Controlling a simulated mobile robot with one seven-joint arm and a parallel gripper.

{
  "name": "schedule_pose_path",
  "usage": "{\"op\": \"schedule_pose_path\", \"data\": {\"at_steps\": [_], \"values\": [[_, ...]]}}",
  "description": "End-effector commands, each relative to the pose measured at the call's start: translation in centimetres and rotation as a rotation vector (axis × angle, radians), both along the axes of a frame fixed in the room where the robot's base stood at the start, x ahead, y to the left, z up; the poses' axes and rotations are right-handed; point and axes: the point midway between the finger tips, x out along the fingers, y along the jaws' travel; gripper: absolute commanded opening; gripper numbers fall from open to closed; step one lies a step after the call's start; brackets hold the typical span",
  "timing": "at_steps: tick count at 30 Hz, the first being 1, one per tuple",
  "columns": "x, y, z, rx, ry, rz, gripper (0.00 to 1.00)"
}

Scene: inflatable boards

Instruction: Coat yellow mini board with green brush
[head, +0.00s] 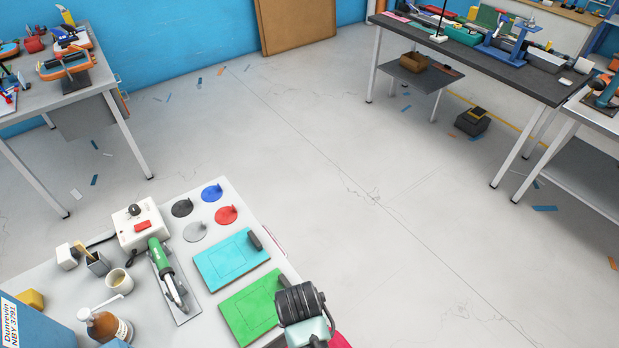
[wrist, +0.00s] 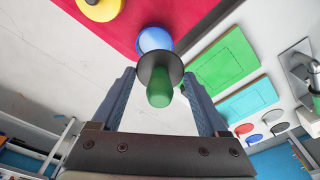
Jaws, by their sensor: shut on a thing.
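In the wrist view, my gripper (wrist: 160,80) is shut on a small tool (wrist: 159,92) with a green rounded end, a black disc and a blue rounded part beyond it. I take it for the green brush; its bristles do not show. The held tool is in front of a red surface (wrist: 205,14). I cannot make out a yellow mini board for certain. A yellow round thing (wrist: 99,9) with a grey middle lies on the red surface, cut off by the top edge. My fingertips are hidden in the head view.
A cyan board (head: 230,260) and a green board (head: 250,309) lie on the white table (head: 130,190). Several coloured discs with tabs (head: 211,193), a green-handled tool (head: 159,255) on a tray, a cup (head: 119,281) and a pump bottle (head: 105,326) stand near. Floor beyond is open.

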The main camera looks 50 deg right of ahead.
Motion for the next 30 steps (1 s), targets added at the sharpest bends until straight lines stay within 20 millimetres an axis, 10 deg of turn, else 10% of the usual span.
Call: {"op": "schedule_pose_path", "data": {"at_steps": [30], "values": [[-0.9, -1.0, -6.1, -0.002, -0.001, -0.072, 0.33]]}}
